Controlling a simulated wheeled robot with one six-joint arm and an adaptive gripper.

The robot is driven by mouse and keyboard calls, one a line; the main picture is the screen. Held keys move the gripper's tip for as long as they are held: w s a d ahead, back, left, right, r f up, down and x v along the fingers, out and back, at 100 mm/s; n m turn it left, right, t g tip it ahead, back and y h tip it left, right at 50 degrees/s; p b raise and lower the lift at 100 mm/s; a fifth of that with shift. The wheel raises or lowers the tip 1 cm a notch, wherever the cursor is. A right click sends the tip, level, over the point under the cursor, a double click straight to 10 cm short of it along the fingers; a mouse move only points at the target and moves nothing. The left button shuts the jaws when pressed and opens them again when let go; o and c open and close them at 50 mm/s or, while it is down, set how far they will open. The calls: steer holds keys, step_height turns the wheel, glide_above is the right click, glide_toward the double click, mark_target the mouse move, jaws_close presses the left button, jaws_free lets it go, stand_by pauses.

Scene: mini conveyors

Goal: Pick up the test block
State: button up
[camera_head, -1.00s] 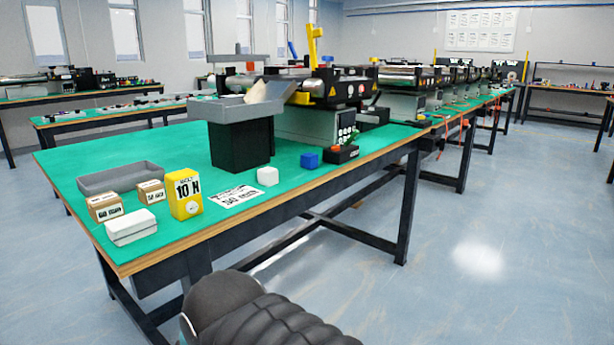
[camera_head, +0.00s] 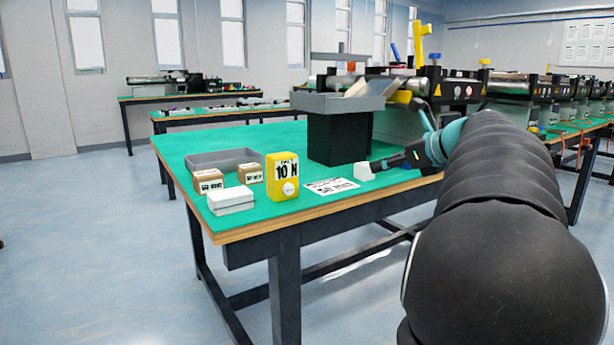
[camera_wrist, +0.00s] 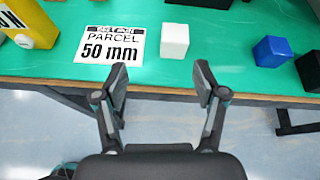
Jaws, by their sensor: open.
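A small plain white cube (camera_head: 364,172), which looks like the test block, sits on the green table top near its front edge. In the wrist view the white cube (camera_wrist: 175,41) is beyond my fingertips, a little right of centre between them. My gripper (camera_wrist: 160,77) is open, with nothing between its fingers. In the head view my gripper (camera_head: 380,165) reaches in from the right, just beside the cube. In the wrist view the fingers look apart from it.
A printed parcel card (camera_wrist: 110,45) lies left of the cube. A blue block (camera_wrist: 270,51) is to its right. A yellow 10 N block (camera_head: 282,176), small boxes and a grey tray (camera_head: 225,158) stand at the left. A black-based bin (camera_head: 338,137) stands behind the cube.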

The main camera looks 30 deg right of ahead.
mark_target(359, 168)
steer(key=shift+m, duration=0.8)
steer(key=w+f, duration=0.1)
steer(key=w, duration=0.1)
steer(key=w+d, duration=0.1)
steer(key=w, duration=0.2)
steer(key=w+d+f+b, duration=0.1)
steer(key=w, duration=0.1)
steer(key=shift+w+f, duration=0.15)
steer(key=shift+f, duration=0.15)
steer(key=shift+a+b+x, duration=0.15)
steer(key=shift+b+x, duration=0.1)
steer(key=shift+x, duration=1.1)
steer(key=shift+a+b+x, duration=0.15)
steer(key=shift+b+x, duration=0.1)
steer(key=shift+x, duration=1.1)
steer(key=c, duration=1.3)
